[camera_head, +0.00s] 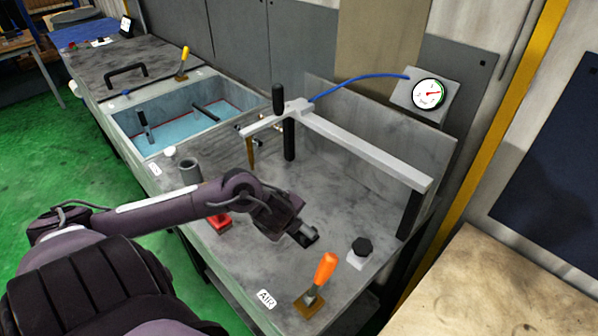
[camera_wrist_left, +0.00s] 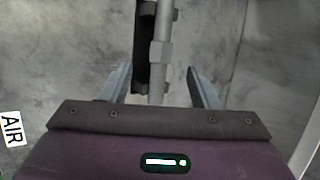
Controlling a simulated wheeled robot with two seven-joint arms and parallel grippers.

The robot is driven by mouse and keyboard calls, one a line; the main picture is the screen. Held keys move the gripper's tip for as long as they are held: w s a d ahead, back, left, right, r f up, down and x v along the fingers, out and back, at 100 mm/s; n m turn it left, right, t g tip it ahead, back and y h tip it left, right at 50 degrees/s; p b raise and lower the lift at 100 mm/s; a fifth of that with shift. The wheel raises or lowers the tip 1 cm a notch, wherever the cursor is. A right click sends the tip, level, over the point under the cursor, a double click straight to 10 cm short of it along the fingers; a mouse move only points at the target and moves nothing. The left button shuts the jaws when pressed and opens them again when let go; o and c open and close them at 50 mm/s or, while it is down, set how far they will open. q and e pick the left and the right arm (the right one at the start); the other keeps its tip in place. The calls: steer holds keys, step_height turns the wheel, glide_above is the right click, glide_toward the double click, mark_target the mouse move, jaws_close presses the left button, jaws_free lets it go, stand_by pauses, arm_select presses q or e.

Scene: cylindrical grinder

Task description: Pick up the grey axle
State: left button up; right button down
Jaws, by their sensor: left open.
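The grey axle (camera_wrist_left: 161,55) shows in the left wrist view as a slim rod with a wider collar. It runs from the top edge down between the fingers of my left gripper (camera_wrist_left: 160,88). The fingers are open, one on each side of the rod, with gaps to both. In the head view my left gripper (camera_head: 306,237) is low over the grey bench top, and I cannot make out the axle there. My right gripper is not in view.
An orange-handled lever (camera_head: 325,268) and a black knob (camera_head: 361,246) stand right of my gripper. A red block (camera_head: 219,223) is to its left. A grey clamp arm (camera_head: 365,152) spans the bench behind. A blue-lined basin (camera_head: 190,118) lies farther back.

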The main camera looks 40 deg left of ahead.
mark_target(305, 229)
arm_select(q)
steer(key=shift+w+a+f, duration=0.2)
steer(key=shift+w+f, duration=0.05)
steer(key=shift+f, duration=0.2)
steer(key=shift+b+x, duration=0.45)
steer(key=shift+x, duration=0.45)
steer(key=x, duration=0.3)
steer(key=shift+w+d+f, duration=0.1)
steer(key=shift+d, duration=0.05)
steer(key=shift+w+f, duration=0.2)
steer(key=shift+f, duration=0.05)
steer(key=c, duration=1)
jaws_close()
steer(key=shift+r, duration=0.1)
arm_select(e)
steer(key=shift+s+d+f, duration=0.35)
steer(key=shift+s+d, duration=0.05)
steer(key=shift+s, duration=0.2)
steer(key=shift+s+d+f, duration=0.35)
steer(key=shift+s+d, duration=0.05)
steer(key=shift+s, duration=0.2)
